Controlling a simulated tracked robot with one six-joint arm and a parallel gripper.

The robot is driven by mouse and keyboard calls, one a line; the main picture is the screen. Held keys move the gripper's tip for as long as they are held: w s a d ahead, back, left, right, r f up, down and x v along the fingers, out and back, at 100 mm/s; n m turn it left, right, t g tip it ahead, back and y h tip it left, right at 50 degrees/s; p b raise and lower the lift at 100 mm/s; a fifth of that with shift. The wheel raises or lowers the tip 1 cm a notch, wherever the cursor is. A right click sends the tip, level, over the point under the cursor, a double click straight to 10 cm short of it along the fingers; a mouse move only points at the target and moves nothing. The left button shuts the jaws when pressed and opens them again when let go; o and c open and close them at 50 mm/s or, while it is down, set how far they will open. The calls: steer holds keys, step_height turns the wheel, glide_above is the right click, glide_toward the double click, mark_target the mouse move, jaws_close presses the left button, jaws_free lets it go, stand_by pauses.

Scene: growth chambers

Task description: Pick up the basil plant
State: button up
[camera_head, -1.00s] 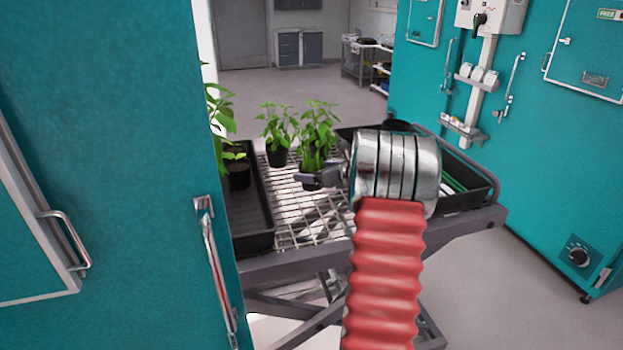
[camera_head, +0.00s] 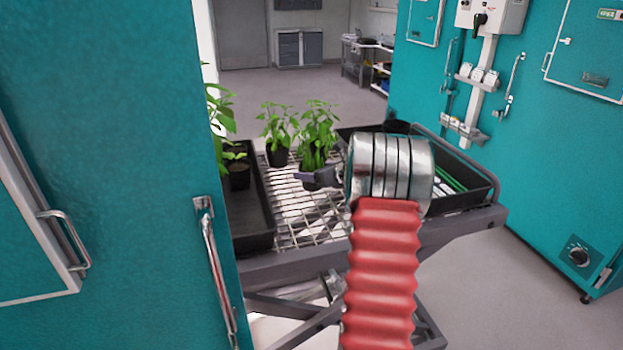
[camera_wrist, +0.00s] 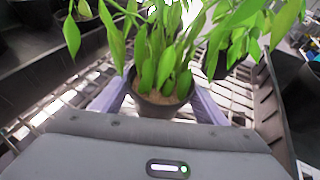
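A leafy green plant in a black pot (camera_head: 318,135) stands on the wire shelf of a cart; I take it for the basil. In the wrist view its brown soil and black pot (camera_wrist: 160,106) sit between the two fingers of my gripper (camera_wrist: 160,90). The fingers are apart, one on each side of the pot, with little or no gap; firm contact cannot be made out. In the head view my gripper (camera_head: 318,179) is at pot height, partly hidden by my wrist. A similar potted plant (camera_head: 278,130) stands just left of it.
A black tray (camera_head: 246,215) with more potted plants is on the cart's left. Another black tray (camera_head: 465,195) is on its right, behind my wrist. Teal chambers (camera_head: 110,120) flank the cart on both sides. Wire shelf (camera_head: 300,215) in front of the pots is bare.

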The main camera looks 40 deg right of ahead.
steer(key=c, duration=0.7)
steer(key=shift+r, duration=0.1)
step_height(320, 180, up, 10)
steer(key=shift+f, duration=0.1)
stand_by(0.3)
stand_by(0.3)
